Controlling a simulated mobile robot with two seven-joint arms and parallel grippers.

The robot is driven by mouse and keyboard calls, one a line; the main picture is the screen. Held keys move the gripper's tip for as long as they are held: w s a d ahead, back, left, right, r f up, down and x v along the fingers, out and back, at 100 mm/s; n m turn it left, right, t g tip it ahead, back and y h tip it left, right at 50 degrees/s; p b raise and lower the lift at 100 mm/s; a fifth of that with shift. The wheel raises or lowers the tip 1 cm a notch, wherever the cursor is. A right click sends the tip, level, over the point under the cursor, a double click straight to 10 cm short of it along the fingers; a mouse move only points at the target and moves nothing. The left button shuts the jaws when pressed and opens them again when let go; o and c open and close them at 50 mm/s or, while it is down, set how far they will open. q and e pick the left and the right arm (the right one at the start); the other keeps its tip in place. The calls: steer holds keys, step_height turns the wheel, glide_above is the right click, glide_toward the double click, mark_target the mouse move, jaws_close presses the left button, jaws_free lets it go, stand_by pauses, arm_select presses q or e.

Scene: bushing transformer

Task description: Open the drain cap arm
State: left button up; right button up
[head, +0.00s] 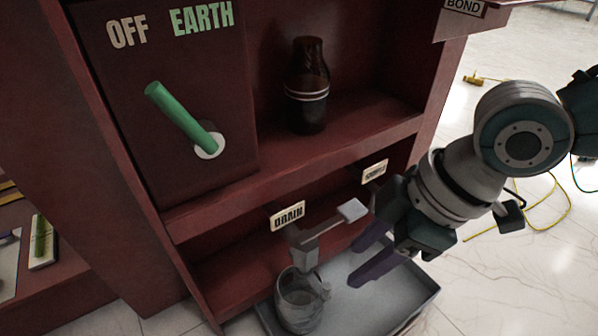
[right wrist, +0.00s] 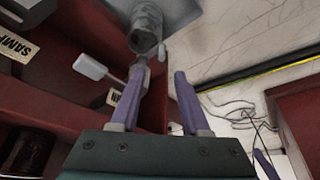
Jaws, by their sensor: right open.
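The drain cap arm (head: 352,210) is a pale lever with a flat square paddle at its end. It sticks out from the grey drain spout (head: 304,254) below the DRAIN sign (head: 287,215). My right gripper (head: 354,265) is open and empty, its purple fingers just right of the lever in the head view. In the right wrist view the gripper (right wrist: 158,74) shows both fingers apart. The paddle (right wrist: 90,66) lies left of the left finger, outside the gap, and part of the lever is hidden behind that finger. I cannot tell whether they touch. My left gripper is not seen.
A clear jar (head: 299,302) stands under the spout on a grey tray (head: 395,300). A dark bottle (head: 306,85) stands on the dark red cabinet's shelf above. A green switch handle (head: 185,118) is at the upper left. Yellow cable (head: 546,215) lies on the floor at right.

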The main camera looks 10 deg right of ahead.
mark_target(328, 286)
steer(key=b+x, duration=0.7)
steer(key=x, duration=0.3)
steer(key=shift+a+r, duration=0.1)
steer(key=shift+a, duration=0.1)
steer(key=c, duration=0.7)
jaws_close()
